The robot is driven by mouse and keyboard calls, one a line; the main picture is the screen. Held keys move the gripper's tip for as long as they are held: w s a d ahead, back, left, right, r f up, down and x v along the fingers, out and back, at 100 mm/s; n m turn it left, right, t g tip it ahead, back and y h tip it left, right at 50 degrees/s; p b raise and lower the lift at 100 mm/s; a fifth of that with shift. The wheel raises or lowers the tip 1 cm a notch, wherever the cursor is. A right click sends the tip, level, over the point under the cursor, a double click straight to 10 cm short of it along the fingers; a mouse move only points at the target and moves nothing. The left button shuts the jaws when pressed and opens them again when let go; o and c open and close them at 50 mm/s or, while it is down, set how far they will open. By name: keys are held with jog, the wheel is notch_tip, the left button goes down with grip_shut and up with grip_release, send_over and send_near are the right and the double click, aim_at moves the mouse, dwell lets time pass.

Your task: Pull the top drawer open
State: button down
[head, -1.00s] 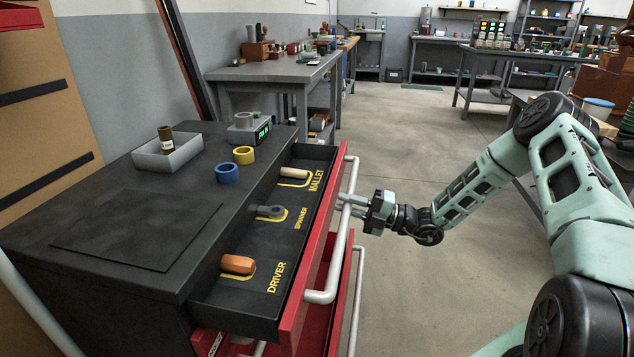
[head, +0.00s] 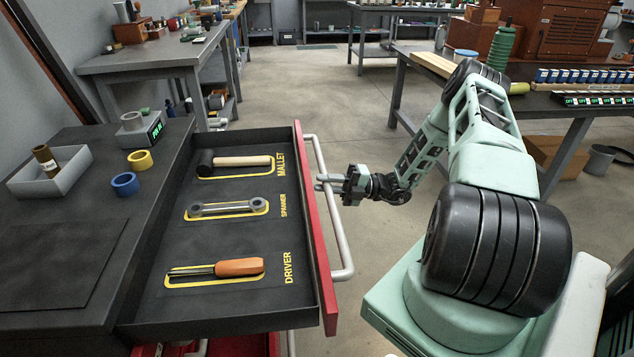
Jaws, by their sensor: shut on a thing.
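The top drawer (head: 228,240) of the dark tool cabinet (head: 80,240) stands far out, with its whole tray in view. Its red front (head: 318,235) carries a long grey bar handle (head: 338,240). My gripper (head: 326,184) is at the handle from the right and shut on it, near its middle. The fingertips are small and partly hidden by the bar. In the drawer lie a mallet (head: 240,161), a spanner (head: 228,208) and a screwdriver (head: 238,267), each in a yellow outline with a label.
A lower red drawer also stands partly out. Workbenches stand behind and right; open floor lies between.

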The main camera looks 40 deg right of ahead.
jog(key=shift+d, duration=0.1)
jog(key=c, duration=1.3)
grip_release()
jog(key=shift+c, duration=0.2)
jog(key=v, duration=1.7)
jog(key=shift+s, duration=0.2)
jog(key=shift+d+f, duration=0.15)
